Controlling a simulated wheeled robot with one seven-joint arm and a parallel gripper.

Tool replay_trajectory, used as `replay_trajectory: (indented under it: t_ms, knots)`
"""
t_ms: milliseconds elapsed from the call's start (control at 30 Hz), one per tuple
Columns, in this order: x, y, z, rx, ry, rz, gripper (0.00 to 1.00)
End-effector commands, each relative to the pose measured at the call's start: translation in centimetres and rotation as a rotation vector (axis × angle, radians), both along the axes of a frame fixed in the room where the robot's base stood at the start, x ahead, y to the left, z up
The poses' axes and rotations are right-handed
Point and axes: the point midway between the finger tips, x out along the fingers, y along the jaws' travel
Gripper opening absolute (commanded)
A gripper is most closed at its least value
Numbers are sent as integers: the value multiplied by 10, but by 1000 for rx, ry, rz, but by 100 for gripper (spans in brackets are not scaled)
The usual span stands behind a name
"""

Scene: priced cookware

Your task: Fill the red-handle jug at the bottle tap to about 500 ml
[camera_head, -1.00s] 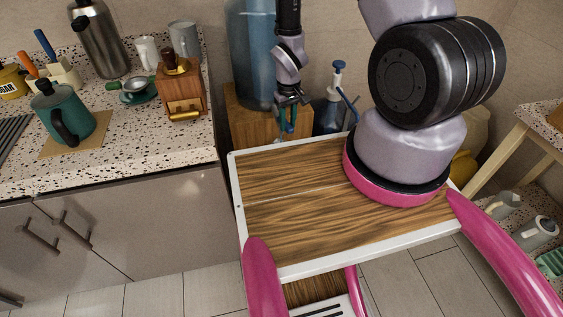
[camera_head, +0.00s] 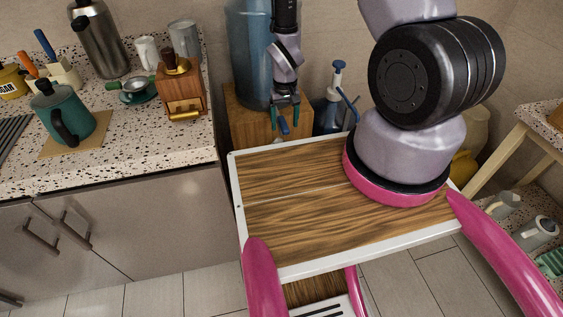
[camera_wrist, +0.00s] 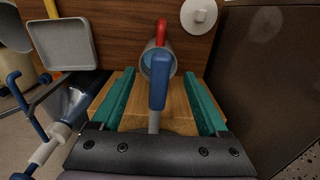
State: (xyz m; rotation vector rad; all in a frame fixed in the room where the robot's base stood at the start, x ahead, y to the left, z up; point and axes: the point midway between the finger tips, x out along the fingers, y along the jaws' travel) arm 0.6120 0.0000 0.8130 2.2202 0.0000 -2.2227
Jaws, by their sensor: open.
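The red-handle jug (camera_wrist: 158,60) shows in the wrist view beyond my fingers. Its red handle (camera_wrist: 162,32) points away from me and its inside looks bluish; I cannot read a level. The tap's blue lever (camera_wrist: 159,82) stands between my open teal fingers, apart from both, and hides part of the jug. In the head view my gripper (camera_head: 285,115) is beside the big blue bottle (camera_head: 249,55), with the blue lever (camera_head: 283,126) between its fingertips. The tap's spout is hidden.
A wooden stand (camera_head: 248,125) bears the bottle. A blue pump bottle (camera_head: 332,105) stands close on the right. The speckled counter (camera_head: 120,165) on the left holds a teal pot (camera_head: 85,116) and a wooden grinder (camera_head: 182,92). My wooden tray top is bare.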

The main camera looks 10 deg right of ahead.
Motion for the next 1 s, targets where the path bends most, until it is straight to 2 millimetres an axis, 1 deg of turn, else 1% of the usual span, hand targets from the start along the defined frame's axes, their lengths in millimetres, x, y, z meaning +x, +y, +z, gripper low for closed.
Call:
replay_trajectory:
  t_ms: [200,567,700,1000]
  knots:
    - [1,0,23,1,-4,1,77]
    - [1,0,58,0,-3,1,77]
    - [0,0,63,0,-1,1,77]
    - [0,0,64,0,-1,1,77]
